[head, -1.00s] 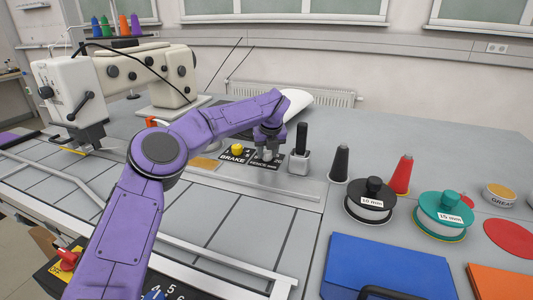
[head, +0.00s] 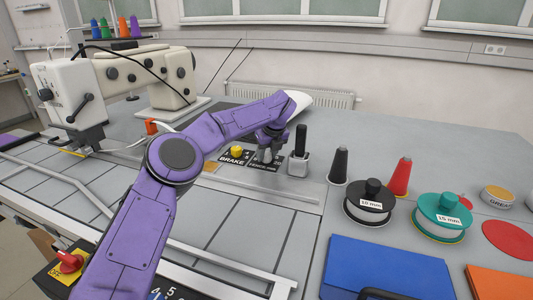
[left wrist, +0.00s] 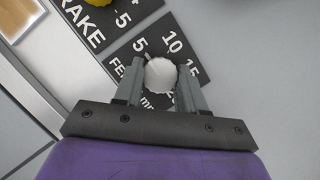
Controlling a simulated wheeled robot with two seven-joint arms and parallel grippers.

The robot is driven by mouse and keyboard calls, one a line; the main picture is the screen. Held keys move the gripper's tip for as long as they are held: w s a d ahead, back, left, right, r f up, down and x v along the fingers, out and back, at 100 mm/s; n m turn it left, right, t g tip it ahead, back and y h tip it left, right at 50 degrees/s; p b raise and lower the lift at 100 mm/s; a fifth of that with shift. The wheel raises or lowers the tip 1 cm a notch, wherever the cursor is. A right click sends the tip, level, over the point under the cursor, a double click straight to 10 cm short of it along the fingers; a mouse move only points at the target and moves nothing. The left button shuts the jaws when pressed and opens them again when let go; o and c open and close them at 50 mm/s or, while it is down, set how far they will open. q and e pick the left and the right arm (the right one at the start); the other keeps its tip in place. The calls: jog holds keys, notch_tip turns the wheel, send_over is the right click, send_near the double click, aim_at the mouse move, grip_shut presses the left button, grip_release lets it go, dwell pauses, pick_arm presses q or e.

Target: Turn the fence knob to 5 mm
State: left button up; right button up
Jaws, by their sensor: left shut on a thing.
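The fence knob (left wrist: 160,73) is a pale round knob in the left wrist view, on a black plate (left wrist: 128,50) lettered "FE… mm", partly covered. White numbers including 5, 10 and 15 stand around it. A small pointer mark at the knob's edge is directed close to the 5; its exact alignment is hard to tell. My left gripper (left wrist: 160,88) is shut on the knob, one finger on each side. In the head view the left gripper (head: 267,153) is over the fence plate and largely hides the knob. My right gripper is not in view.
A yellow brake knob (head: 237,150) stands just left of the fence plate. A grey block with a black handle (head: 300,150) stands close on its right. Black (head: 340,163) and red (head: 400,176) cones and labelled spools (head: 443,215) are further right.

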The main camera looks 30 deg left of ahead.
pick_arm(q)
jog(key=o, duration=1.1)
jog(key=shift+d, duration=0.1)
jog(key=shift+c, duration=0.2)
jog(key=shift+r, duration=0.15)
jog(key=v, duration=1)
jog(key=shift+s+r+b, duration=0.15)
jog(key=shift+b, duration=0.15)
